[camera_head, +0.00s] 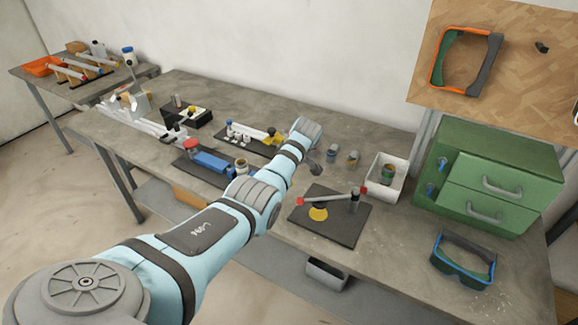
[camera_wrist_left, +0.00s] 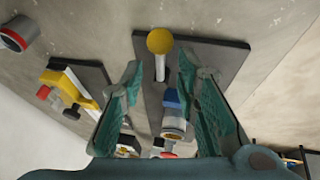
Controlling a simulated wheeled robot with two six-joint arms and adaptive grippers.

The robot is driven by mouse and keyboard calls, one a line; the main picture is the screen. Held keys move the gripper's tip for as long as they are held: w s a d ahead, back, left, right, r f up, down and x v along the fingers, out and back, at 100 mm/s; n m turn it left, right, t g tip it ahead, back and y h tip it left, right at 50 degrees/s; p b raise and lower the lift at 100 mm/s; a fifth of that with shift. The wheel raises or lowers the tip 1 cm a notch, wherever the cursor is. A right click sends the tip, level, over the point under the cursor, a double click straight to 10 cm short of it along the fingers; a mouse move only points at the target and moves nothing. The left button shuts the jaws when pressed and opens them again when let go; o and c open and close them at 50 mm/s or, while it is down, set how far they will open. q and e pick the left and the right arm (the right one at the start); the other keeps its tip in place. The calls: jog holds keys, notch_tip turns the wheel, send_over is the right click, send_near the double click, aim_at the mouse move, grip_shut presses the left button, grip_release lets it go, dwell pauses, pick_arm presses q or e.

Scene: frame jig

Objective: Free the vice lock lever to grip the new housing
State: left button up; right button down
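In the left wrist view, a lever with a yellow ball knob (camera_wrist_left: 160,41) and a pale stem rises from a dark base plate (camera_wrist_left: 222,58). My left gripper (camera_wrist_left: 162,62) is open, its teal fingers on either side of the stem, with the ball near the fingertips; contact cannot be told. A part with blue, red and white (camera_wrist_left: 173,113) shows between the fingers. In the head view, a blue vice (camera_head: 210,160) lies on a dark plate, partly behind my left arm. The arm hides the lever and most of the gripper there. My right gripper is not in view.
A fixture with white parts and a yellow clamp (camera_head: 272,136) stands behind the vice. A dark plate (camera_head: 345,232) with a red-ended bar and yellow disc lies right of my arm. A white bin (camera_head: 377,185) and green drawers (camera_head: 490,205) stand further right.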

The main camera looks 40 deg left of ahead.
pick_arm(q)
jog(key=v, duration=0.9)
jog(key=shift+d+r, duration=0.25)
jog(key=shift+r, duration=0.1)
jog(key=shift+s, duration=0.1)
